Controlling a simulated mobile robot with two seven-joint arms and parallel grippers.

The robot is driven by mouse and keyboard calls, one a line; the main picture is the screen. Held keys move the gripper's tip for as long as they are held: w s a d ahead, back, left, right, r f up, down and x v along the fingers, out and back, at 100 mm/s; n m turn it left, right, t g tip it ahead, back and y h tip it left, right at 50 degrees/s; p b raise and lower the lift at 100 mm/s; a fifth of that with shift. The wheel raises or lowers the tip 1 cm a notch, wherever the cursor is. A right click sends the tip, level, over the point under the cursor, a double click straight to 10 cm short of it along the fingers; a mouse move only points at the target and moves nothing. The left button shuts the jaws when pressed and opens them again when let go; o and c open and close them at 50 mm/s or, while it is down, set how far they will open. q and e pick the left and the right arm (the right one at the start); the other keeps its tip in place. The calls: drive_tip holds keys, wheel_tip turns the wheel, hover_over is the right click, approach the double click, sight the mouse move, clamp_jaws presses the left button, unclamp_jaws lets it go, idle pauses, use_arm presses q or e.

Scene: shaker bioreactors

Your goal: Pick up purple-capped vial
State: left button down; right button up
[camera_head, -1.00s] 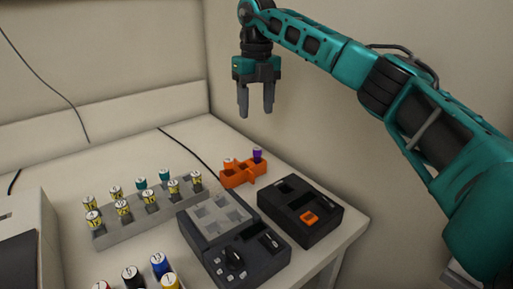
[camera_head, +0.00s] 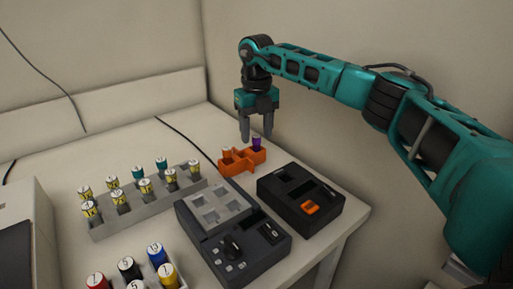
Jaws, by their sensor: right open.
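The purple-capped vial (camera_head: 256,144) stands upright at the right end of a small orange holder (camera_head: 236,167) on the table. A white-capped vial (camera_head: 225,152) stands at the holder's left end. My right gripper (camera_head: 258,138) points straight down with its fingers apart. Its fingertips appear just above or around the top of the purple-capped vial. I cannot tell the exact depth. My left gripper is not in view.
A grey rack (camera_head: 110,228) with several yellow-labelled and teal-capped vials is to the left. A grey-and-black shaker device (camera_head: 240,250) and a black box (camera_head: 330,208) with an orange part stand in front. Coloured-capped vials are at the bottom. A wall is behind.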

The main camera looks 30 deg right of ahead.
sight(257, 136)
drive_tip(key=shift+f, duration=0.85)
drive_tip(key=shift+c, duration=0.3)
drive_tip(key=shift+c, duration=0.9)
drive_tip(key=c, duration=0.7)
drive_tip(key=shift+o, duration=0.2)
drive_tip(key=shift+r, duration=0.15)
drive_tip(key=shift+r, duration=0.65)
wheel_tip(257, 136, up, 19)
drive_tip(key=p, duration=0.2)
drive_tip(key=shift+f, duration=0.2)
